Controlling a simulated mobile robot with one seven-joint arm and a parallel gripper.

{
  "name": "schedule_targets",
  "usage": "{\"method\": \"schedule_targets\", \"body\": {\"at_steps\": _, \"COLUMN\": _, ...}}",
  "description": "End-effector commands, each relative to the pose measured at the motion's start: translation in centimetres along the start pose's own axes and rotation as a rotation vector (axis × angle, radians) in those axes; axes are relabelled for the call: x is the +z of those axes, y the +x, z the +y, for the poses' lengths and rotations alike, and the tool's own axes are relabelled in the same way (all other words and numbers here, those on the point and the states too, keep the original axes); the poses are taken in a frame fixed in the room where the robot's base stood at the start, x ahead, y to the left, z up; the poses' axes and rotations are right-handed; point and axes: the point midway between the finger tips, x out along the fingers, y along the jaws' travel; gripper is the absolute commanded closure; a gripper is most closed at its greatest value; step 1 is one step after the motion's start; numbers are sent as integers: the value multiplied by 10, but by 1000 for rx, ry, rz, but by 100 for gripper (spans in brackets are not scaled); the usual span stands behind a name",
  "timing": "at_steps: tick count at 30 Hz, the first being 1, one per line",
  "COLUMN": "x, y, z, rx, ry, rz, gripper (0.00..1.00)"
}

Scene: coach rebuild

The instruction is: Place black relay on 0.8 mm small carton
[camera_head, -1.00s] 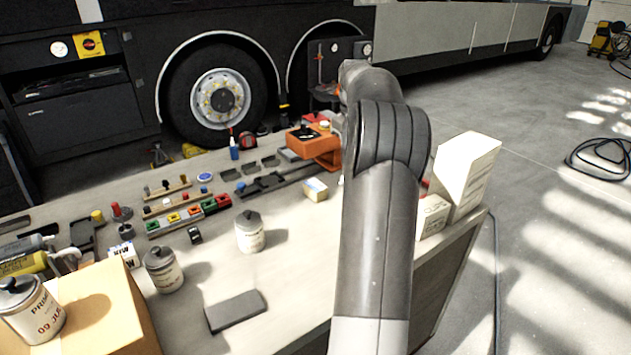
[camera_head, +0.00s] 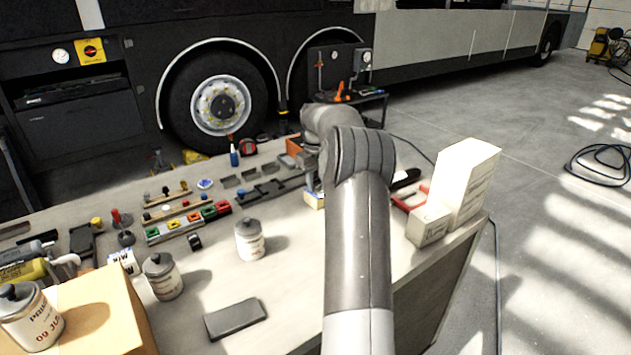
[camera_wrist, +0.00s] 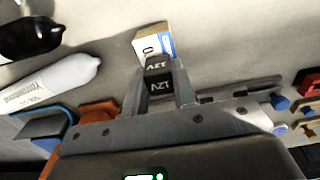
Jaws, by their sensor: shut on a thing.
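In the wrist view, my gripper (camera_wrist: 159,84) is shut on a black relay (camera_wrist: 158,80) with white lettering, held between its two fingers. A small carton (camera_wrist: 152,40), white and tan with a blue patch, lies just beyond the relay. The relay overlaps the carton's near edge in this view; I cannot tell whether they touch. Any size marking on the carton is too small to read. In the head view, a sliver of the small carton (camera_head: 313,199) shows at the left of my arm.
A tall white carton (camera_head: 468,184) and a smaller white box (camera_head: 428,226) stand at the table's right edge, near red-handled pliers (camera_head: 405,203). A white tube (camera_wrist: 52,80) lies left in the wrist view. A lidded jar (camera_head: 250,240) and a dark slab (camera_head: 235,319) stand in front.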

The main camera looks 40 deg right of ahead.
Motion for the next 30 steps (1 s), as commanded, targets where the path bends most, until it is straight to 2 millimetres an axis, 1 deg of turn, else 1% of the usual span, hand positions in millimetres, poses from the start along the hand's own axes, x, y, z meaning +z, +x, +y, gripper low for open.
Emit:
{"method": "schedule_targets", "body": {"at_steps": 5, "x": 0, "y": -1, "z": 0, "rx": 1, "ry": 0, "rz": 1, "gripper": 97}}
{"method": "schedule_targets", "body": {"at_steps": 9, "x": 0, "y": 2, "z": 0, "rx": 1, "ry": 0, "rz": 0, "gripper": 97}}
{"method": "schedule_targets", "body": {"at_steps": 10, "x": 0, "y": 2, "z": 0, "rx": 1, "ry": -1, "rz": 0, "gripper": 74}}
{"method": "schedule_targets", "body": {"at_steps": 17, "x": 0, "y": 2, "z": 0, "rx": 1, "ry": 0, "rz": 1, "gripper": 55}}
{"method": "schedule_targets", "body": {"at_steps": 18, "x": 0, "y": 2, "z": 0, "rx": 1, "ry": 0, "rz": 1, "gripper": 53}}
{"method": "schedule_targets", "body": {"at_steps": 26, "x": 0, "y": -1, "z": 0, "rx": 1, "ry": 0, "rz": 2, "gripper": 53}}
{"method": "schedule_targets", "body": {"at_steps": 29, "x": -1, "y": -11, "z": 1, "rx": 3, "ry": 0, "rz": 4, "gripper": 53}}
{"method": "schedule_targets", "body": {"at_steps": 30, "x": 0, "y": -17, "z": 0, "rx": 3, "ry": 0, "rz": 3, "gripper": 53}}
